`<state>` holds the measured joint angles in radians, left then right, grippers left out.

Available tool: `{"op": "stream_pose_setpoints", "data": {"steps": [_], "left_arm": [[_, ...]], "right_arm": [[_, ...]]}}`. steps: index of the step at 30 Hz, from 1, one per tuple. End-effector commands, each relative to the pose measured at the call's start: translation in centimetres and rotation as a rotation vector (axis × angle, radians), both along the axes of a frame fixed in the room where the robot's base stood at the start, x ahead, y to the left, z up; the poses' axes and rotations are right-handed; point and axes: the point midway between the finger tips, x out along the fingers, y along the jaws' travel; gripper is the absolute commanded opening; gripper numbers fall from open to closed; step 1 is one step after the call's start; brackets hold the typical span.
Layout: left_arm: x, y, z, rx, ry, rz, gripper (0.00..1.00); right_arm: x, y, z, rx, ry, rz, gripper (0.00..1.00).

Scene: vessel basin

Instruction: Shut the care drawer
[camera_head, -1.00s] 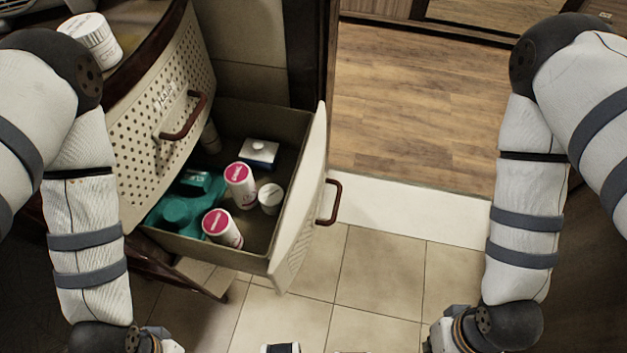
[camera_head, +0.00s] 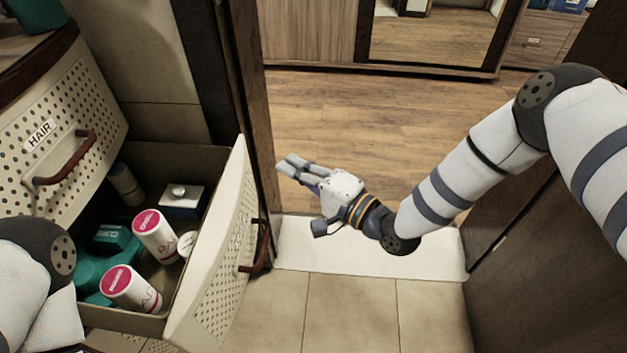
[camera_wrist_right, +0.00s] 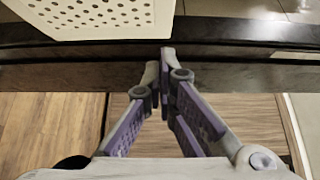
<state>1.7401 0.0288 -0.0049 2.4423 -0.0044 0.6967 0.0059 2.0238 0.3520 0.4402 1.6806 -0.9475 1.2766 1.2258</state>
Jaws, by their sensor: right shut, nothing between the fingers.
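The open drawer (camera_head: 222,255) is pulled out at the left of the head view. It has a cream perforated front and a dark red handle (camera_head: 262,246); its lettering is too faint to read. Part of a perforated cream panel (camera_wrist_right: 100,15), apparently the drawer front, shows at the top of the right wrist view. My right gripper (camera_head: 282,164) is shut and empty, to the right of the drawer front and apart from the handle. Its fingertips (camera_wrist_right: 166,56) meet in the wrist view. My left gripper is out of view; only part of that arm shows.
A dark door frame (camera_head: 257,110) stands behind the gripper. The tiled floor (camera_head: 350,310) is clear.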

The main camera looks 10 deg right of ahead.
Motion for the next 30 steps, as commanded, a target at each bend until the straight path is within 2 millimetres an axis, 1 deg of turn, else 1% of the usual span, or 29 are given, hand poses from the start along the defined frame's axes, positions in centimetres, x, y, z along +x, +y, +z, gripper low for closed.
{"op": "stream_pose_setpoints", "data": {"steps": [1,3,6,10,13,25,30], "left_arm": [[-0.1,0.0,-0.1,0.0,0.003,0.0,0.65],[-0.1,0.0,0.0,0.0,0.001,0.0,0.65],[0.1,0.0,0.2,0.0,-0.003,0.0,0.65],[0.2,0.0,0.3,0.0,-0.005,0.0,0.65],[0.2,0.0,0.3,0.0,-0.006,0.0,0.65],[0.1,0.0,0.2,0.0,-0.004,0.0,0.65],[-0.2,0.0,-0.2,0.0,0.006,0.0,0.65]], "right_arm": [[0.8,0.7,-0.1,0.0,-0.001,0.002,0.0],[1.5,1.8,0.0,0.0,0.0,0.003,0.0],[1.6,3.4,0.1,0.0,0.001,0.003,0.0],[1.7,4.6,0.0,-0.001,0.0,0.001,0.0],[1.8,5.0,-0.1,-0.003,0.002,0.0,0.0],[1.8,5.2,-0.1,-0.002,0.002,0.0,0.0],[2.1,6.3,-0.3,0.0,0.002,0.001,0.0]]}}
